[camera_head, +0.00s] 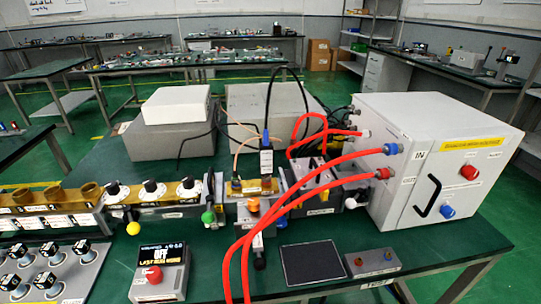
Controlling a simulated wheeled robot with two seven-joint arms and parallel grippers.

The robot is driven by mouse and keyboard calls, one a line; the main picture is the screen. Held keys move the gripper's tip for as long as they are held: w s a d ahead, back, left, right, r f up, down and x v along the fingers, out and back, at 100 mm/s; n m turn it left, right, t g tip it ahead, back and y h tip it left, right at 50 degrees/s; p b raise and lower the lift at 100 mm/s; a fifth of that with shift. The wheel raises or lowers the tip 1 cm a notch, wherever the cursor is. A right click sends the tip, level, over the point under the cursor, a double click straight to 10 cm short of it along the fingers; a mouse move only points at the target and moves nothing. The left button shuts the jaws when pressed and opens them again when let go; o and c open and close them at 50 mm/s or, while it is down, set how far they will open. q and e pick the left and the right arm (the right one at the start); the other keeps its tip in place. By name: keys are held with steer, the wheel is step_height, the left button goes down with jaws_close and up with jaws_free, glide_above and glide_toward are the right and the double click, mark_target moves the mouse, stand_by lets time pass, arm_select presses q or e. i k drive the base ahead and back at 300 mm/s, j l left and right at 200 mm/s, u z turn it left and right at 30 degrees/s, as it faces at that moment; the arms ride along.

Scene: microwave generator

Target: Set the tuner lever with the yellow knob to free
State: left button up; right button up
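The yellow knob (133,228) is at the lower end of a short lever below the waveguide line, left of centre in the head view. The lever hangs down nearly upright from the front of the tuner section (150,192), which carries round black-and-white dials on top. Small labels are beside the lever, but their words are too small to read, so I cannot tell which setting it is at. Neither of my grippers shows in this view.
A green knob (208,217) and an orange knob (253,205) are right of the yellow one. In front stand a control box with a red button (153,274) and a switch panel (45,272). Red hoses (262,222) arch from the grey cabinet (400,205) over the bench.

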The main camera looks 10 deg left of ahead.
mark_target(134, 228)
steer(key=u, duration=1.4)
steer(key=k+l+u, duration=0.3)
steer(key=i+l, duration=0.05)
steer(key=l, duration=0.1)
